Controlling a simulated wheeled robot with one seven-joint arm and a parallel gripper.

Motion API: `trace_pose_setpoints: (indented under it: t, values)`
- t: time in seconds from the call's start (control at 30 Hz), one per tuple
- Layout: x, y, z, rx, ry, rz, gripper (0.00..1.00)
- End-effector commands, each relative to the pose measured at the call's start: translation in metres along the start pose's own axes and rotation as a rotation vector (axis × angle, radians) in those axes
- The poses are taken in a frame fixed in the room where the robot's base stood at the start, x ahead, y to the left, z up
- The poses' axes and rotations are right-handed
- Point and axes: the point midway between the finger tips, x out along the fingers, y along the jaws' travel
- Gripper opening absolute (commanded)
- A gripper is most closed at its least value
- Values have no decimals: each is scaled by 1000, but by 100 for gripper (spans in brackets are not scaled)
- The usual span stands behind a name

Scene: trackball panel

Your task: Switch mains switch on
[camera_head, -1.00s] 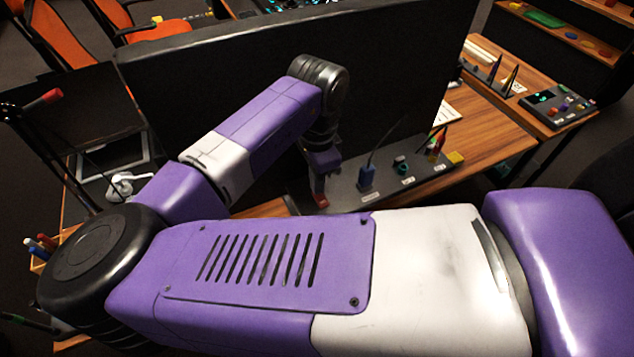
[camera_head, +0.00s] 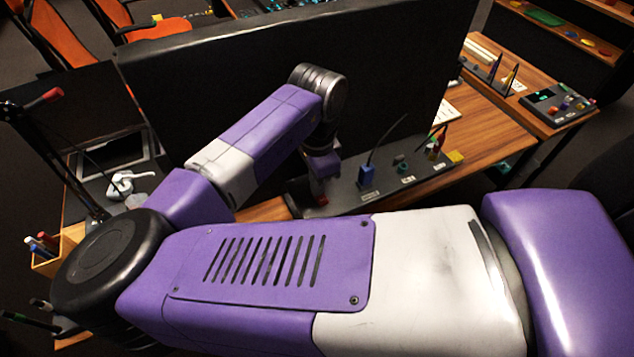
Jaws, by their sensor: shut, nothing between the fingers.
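A dark panel strip (camera_head: 341,197) lies on the wooden desk in front of a large black monitor. It bears a blue plug (camera_head: 367,176) with a cable, a small green knob (camera_head: 401,163) and labels. A bit of red (camera_head: 320,199) shows at the panel's left part, right below my gripper; it may be the mains switch, but its position cannot be made out. My gripper (camera_head: 320,184) points down at this red part, shut and empty. Its fingertips are small and dark here, and I cannot tell whether they touch the red part.
The black monitor (camera_head: 240,90) stands close behind my arm. Pens and a yellow block (camera_head: 455,157) sit at the panel's right end. A control box (camera_head: 558,104) stands on the far right desk. A white trackball-like device (camera_head: 122,184) and a pen holder (camera_head: 45,262) are at left.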

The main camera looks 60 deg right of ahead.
Motion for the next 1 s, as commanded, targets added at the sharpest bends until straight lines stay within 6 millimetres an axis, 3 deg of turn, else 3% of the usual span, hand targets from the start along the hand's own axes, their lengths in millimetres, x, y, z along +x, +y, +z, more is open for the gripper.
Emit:
trace_pose_setpoints:
  t: [0.33, 0.73, 1.0]
  values:
    - [-3, 15, 0, 1, 0, 5, 0]
    - [-5, 14, 0, 0, 0, 3, 0]
    - [-34, 5, -10, 2, 0, 4, 0]
